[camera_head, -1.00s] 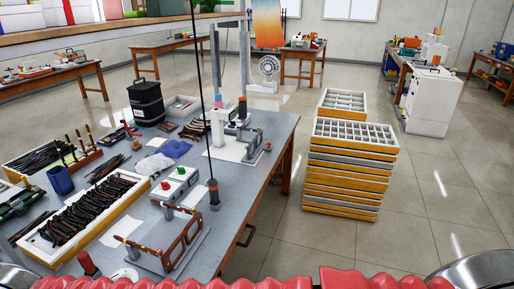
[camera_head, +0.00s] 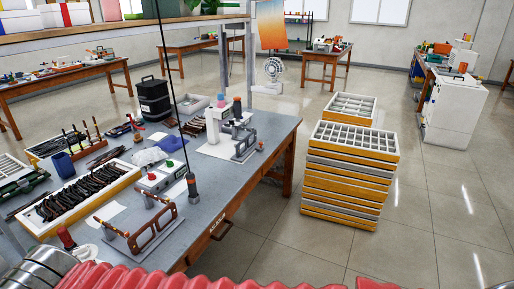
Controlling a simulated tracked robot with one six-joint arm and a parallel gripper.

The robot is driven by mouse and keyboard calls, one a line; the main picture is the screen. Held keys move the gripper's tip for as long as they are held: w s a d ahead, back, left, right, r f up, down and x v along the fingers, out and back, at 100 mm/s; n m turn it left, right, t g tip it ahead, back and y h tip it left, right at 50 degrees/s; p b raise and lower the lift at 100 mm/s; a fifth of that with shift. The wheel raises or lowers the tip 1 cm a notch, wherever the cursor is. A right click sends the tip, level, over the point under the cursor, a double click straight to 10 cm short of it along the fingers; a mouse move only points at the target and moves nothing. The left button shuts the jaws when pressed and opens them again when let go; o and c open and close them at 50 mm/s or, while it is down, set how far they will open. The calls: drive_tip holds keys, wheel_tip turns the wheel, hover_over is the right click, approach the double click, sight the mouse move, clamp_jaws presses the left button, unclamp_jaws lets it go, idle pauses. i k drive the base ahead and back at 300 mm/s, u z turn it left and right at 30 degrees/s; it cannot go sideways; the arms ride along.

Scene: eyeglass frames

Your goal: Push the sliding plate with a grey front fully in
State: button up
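A small bench press (camera_head: 216,122) stands on a white base plate on the grey workbench (camera_head: 222,181). A grey bracket-like part (camera_head: 243,147) sits at its right side, toward the bench edge. It may be the sliding plate with the grey front, but it is too small to tell, and so is how far in it sits. My gripper is not in view. The red ribbed part (camera_head: 200,276) along the bottom edge seems to be part of my own body.
A brown eyeglass frame stands in a holder (camera_head: 153,235) at the near bench edge. A control box with buttons (camera_head: 162,177) and a hanging tool (camera_head: 192,188) are behind it. Stacked trays (camera_head: 345,185) stand on the floor to the right. Floor between bench and stack is free.

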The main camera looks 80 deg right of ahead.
sight(241, 154)
drive_tip(key=u, duration=0.05)
drive_tip(key=k, duration=0.15)
drive_tip(key=z, duration=2.5)
drive_tip(key=k, duration=0.15)
drive_tip(key=z, duration=0.2)
drive_tip(key=i, duration=0.4)
drive_tip(key=z, duration=0.1)
